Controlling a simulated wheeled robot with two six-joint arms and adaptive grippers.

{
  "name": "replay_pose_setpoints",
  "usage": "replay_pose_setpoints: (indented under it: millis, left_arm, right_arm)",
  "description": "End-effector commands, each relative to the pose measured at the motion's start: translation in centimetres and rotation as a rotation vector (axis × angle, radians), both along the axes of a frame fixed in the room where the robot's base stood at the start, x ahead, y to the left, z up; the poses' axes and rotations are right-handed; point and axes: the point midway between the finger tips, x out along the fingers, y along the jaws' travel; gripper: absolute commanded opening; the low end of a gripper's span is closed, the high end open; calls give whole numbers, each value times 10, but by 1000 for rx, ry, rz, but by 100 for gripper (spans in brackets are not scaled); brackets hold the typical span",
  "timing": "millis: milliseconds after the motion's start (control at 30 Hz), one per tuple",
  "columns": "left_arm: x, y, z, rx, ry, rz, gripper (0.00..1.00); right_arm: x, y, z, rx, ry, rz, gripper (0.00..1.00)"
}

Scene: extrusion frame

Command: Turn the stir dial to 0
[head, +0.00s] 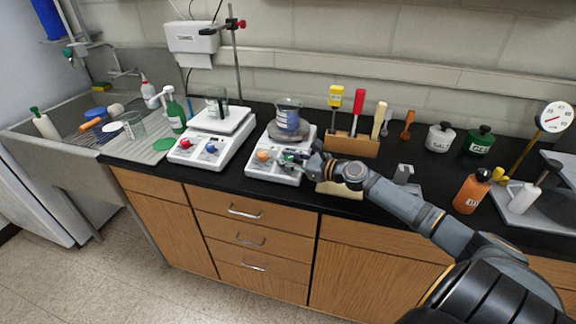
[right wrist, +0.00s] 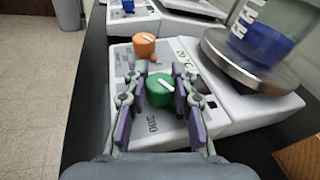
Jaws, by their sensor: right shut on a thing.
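A white hotplate (head: 270,171) stands on the black counter, with an orange dial (head: 263,156) and a green dial (right wrist: 159,90) on its sloped front. My right gripper (head: 292,158) reaches in from the right in the head view. In the right wrist view its fingers are shut around the green dial, one on each side. The green dial's white pointer slants toward the upper left. A beaker of blue liquid (head: 287,116) sits on the round plate. My left gripper is out of view.
A second white device (head: 213,138) with red and blue knobs stands to the left, holding a beaker. A wooden rack (head: 351,145) of tools stands behind my right arm. An orange bottle (head: 471,192) stands at the right. The sink is far left.

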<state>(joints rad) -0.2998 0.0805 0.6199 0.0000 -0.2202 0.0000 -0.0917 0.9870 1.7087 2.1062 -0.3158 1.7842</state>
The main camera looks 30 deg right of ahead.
Motion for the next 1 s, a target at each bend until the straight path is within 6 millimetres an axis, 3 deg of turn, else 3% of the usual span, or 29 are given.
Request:
replay_pose_setpoints:
  millis: [500,533,700,1000]
  left_arm:
    - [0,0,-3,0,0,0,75]
    - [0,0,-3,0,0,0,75]
    - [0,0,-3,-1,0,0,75]
    - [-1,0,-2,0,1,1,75]
  right_arm:
    - [-1,0,0,-2,2,22,0]
    - [-1,0,0,-2,2,22,27]
    - [-1,0,0,-2,2,21,50]
    - [-1,0,0,-1,2,18,50]
